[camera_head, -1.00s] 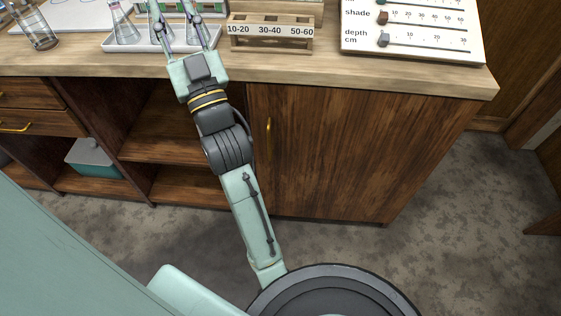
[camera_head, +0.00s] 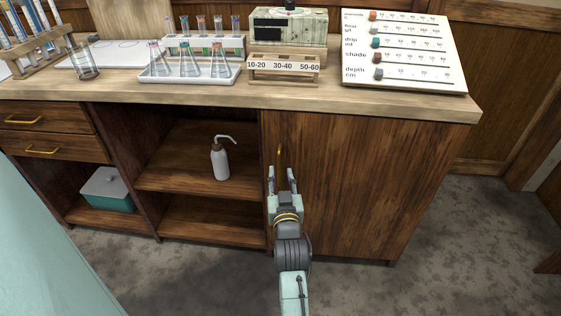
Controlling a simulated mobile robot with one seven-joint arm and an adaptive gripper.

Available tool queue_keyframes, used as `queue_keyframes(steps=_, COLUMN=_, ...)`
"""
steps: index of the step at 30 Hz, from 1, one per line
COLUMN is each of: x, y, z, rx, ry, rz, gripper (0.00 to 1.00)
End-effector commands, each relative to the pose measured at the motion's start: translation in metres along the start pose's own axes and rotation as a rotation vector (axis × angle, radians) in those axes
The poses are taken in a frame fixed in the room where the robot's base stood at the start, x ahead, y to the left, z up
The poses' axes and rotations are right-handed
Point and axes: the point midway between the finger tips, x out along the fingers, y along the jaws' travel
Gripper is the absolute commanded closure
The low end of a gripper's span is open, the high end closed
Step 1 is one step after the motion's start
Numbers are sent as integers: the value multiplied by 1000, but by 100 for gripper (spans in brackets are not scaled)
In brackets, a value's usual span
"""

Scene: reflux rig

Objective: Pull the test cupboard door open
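The cupboard door (camera_head: 345,185) is a brown wood panel under the right part of the counter. It looks shut. Its vertical brass handle (camera_head: 279,152) is near the door's upper left edge. My gripper (camera_head: 281,172) is in front of the door's left side, pointing up in the picture toward the handle. Its two fingers are spread apart with nothing seen between them. The handle's upper part shows just above and between the fingertips; its lower end is hard to make out. I cannot tell whether the fingers touch the door.
Open shelves left of the door hold a white wash bottle (camera_head: 220,160) and a teal box (camera_head: 108,190). The counter (camera_head: 200,97) above carries a tray (camera_head: 160,78) of flasks, a labelled rack (camera_head: 284,70) and a slider board (camera_head: 403,50). Floor right of the cupboard is clear.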

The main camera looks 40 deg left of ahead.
Motion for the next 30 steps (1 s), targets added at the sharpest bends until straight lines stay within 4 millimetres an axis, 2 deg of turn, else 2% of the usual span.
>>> queue_keyframes(steps=1, x=12, y=0, z=-3, rx=-1, ry=2, rz=0, gripper=70)
queue_keyframes(steps=6, x=43, y=-1, z=-3, rx=0, ry=3, rz=-1, gripper=70)
queue_keyframes(steps=12, x=66, y=0, z=-2, rx=0, ry=3, rz=0, gripper=70)
queue_keyframes(steps=23, x=72, y=0, z=-1, rx=0, ry=2, rz=0, gripper=70)
queue_keyframes(steps=30, x=72, y=0, z=-1, rx=0, ry=2, rz=0, gripper=85)
